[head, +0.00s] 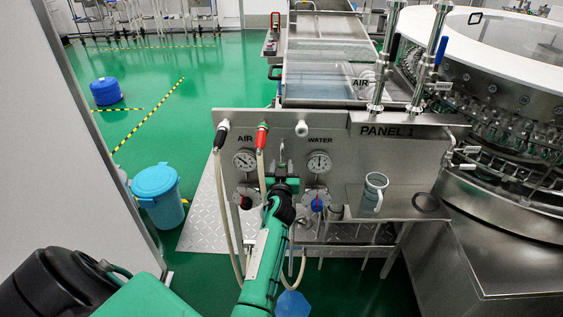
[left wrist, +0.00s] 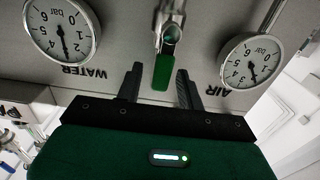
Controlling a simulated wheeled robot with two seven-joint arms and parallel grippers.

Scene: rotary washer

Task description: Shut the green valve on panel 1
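Panel 1 (head: 352,150) is a grey metal plate with an AIR gauge (head: 245,160) and a WATER gauge (head: 319,162). The green valve handle (left wrist: 164,72) hangs from a metal valve body (left wrist: 170,28) between the two gauges in the left wrist view, which is upside down. My left gripper (left wrist: 159,68) is open, one finger on each side of the green handle with gaps between. Whether the handle lies fully between the fingertips in depth is unclear. In the head view my left gripper (head: 283,168) is in front of the panel and hides the handle.
A blue bin (head: 158,195) stands on the floor.

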